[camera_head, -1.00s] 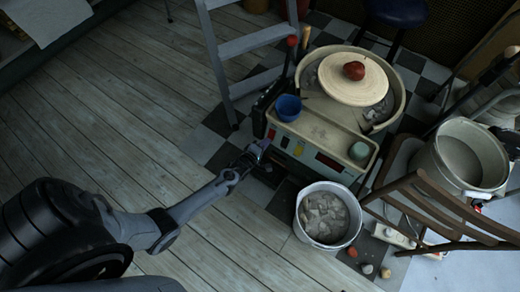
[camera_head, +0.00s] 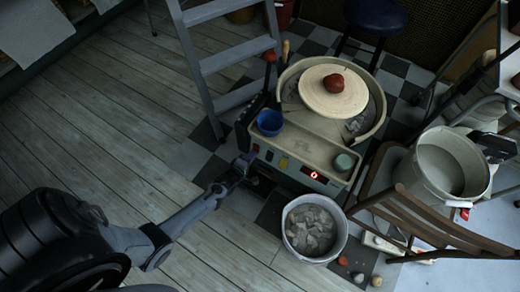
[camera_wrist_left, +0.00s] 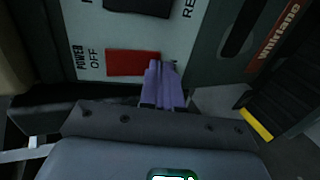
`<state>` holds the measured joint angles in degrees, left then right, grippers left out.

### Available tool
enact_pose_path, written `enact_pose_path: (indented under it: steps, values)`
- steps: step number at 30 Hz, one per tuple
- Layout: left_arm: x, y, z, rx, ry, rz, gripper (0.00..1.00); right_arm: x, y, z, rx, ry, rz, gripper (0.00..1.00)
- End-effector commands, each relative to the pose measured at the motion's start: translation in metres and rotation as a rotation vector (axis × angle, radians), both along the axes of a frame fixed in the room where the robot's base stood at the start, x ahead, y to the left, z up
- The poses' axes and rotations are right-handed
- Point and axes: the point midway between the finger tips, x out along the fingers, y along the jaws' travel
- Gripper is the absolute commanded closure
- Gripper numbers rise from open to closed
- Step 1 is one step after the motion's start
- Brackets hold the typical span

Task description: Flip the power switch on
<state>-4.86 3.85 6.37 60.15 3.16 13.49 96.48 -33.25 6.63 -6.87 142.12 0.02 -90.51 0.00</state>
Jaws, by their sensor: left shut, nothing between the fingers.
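The red power switch (camera_wrist_left: 128,63) sits on the pale front panel of the pottery wheel (camera_head: 312,140), beside the words POWER and OFF in the left wrist view. My left gripper (camera_head: 247,160) is at the lower left of that panel. Its purple fingers are shut and empty in the left wrist view (camera_wrist_left: 164,72), their tips at the right edge of the red switch. I cannot tell whether they touch it. The panel's display (camera_head: 314,174) glows red with a digit like 0. My right gripper is not in view.
A blue cup (camera_head: 269,122) and a green-grey pot (camera_head: 344,161) stand on the wheel's deck. A clay-filled bucket (camera_head: 314,228) stands in front. A stepladder (camera_head: 228,57) is to the left, and a wooden chair (camera_head: 425,220) to the right. Floorboards at left are clear.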

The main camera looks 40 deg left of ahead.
Motion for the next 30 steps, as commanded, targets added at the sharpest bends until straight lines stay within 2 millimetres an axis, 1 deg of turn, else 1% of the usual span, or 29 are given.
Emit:
enact_pose_path:
  steps: [1, 3, 8, 11, 21, 30]
  values:
    - [0.013, -0.002, 0.006, 0.001, -0.014, -0.008, 1.00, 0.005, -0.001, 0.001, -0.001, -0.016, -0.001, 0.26]
    - [0.015, -0.003, 0.008, 0.001, -0.016, -0.010, 1.00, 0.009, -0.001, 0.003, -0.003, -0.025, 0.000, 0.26]
    - [0.014, -0.003, 0.008, 0.001, -0.016, -0.010, 1.00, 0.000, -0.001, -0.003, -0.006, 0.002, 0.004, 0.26]
    - [0.014, -0.003, 0.011, 0.001, -0.016, -0.009, 1.00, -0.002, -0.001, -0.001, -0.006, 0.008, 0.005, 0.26]
    - [0.015, -0.002, 0.025, 0.001, -0.019, -0.008, 1.00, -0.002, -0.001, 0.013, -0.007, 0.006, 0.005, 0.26]
    - [0.015, -0.002, 0.025, 0.002, -0.020, -0.009, 1.00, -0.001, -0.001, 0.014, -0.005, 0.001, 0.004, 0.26]
